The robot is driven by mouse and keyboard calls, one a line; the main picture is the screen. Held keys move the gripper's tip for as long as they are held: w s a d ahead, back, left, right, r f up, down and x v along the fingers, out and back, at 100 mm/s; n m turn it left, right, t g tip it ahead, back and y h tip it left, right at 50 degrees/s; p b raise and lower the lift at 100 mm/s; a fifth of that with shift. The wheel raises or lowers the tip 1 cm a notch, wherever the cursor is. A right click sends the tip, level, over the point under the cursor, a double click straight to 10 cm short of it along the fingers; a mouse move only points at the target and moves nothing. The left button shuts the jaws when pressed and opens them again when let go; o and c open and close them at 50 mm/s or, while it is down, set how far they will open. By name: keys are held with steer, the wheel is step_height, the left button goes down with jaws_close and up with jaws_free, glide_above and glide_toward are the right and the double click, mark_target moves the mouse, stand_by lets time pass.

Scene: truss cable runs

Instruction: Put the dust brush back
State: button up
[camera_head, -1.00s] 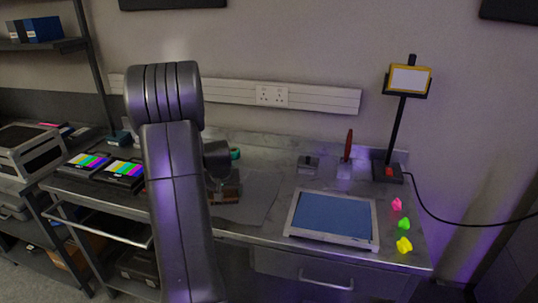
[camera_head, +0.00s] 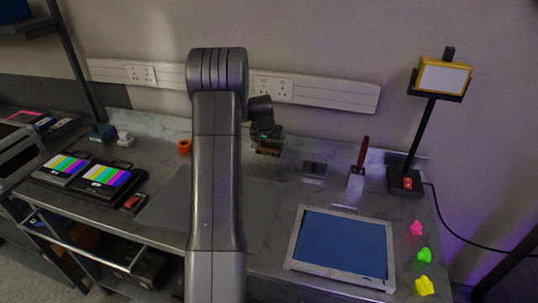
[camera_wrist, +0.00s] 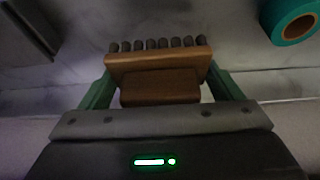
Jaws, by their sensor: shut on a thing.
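My gripper (camera_head: 266,136) is shut on the dust brush (camera_head: 268,149), a brown wooden block with dark bristles. In the wrist view the brush (camera_wrist: 158,62) lies between the green fingers of my gripper (camera_wrist: 160,88), its row of bristle tufts facing away from the palm. In the head view the brush shows just right of my arm, over the back part of the bench (camera_head: 287,215); it looks clear of the surface. I cannot tell which place belongs to the brush.
A small grey block (camera_head: 314,172) and a stand with a red-handled tool (camera_head: 362,155) are right of the gripper. A teal tape roll (camera_wrist: 291,20) is near the brush.

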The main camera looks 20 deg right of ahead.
mark_target(269, 163)
step_height(269, 163, down, 5)
steer(key=shift+r+p, duration=0.2)
steer(key=shift+p, duration=0.3)
steer(key=shift+f, duration=0.35)
steer(key=shift+f, duration=0.2)
steer(key=o, duration=0.9)
steer(key=shift+c, duration=0.2)
steer(key=shift+r, duration=0.1)
steer(key=shift+r, duration=0.15)
steer(key=b+v, duration=0.2)
steer(key=v, duration=1)
